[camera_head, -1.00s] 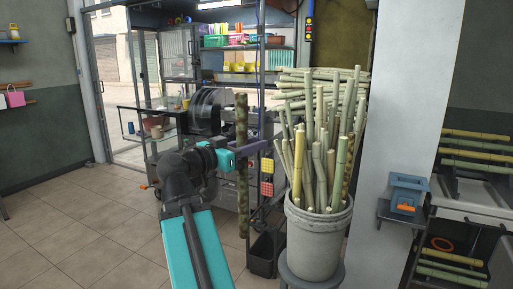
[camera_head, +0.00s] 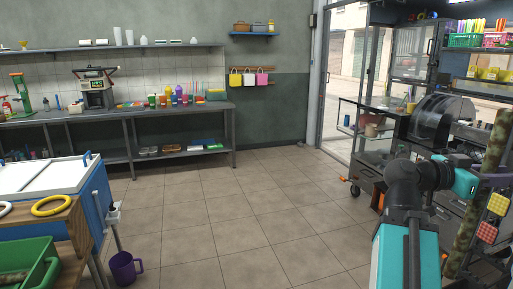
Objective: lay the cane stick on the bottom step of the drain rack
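My gripper (camera_head: 493,180), at the end of my teal and dark grey arm, is at the right edge of the head view. It is shut on a mottled brown-green cane stick (camera_head: 467,238). The stick stands nearly upright, its top leaning to the right, and is held clear of the floor as far as I can see. I cannot make out a drain rack in the current view.
A long workbench (camera_head: 180,108) with bottles and cups lines the back wall. A shelved machine stand (camera_head: 365,125) is at right. The tiled floor between is clear.

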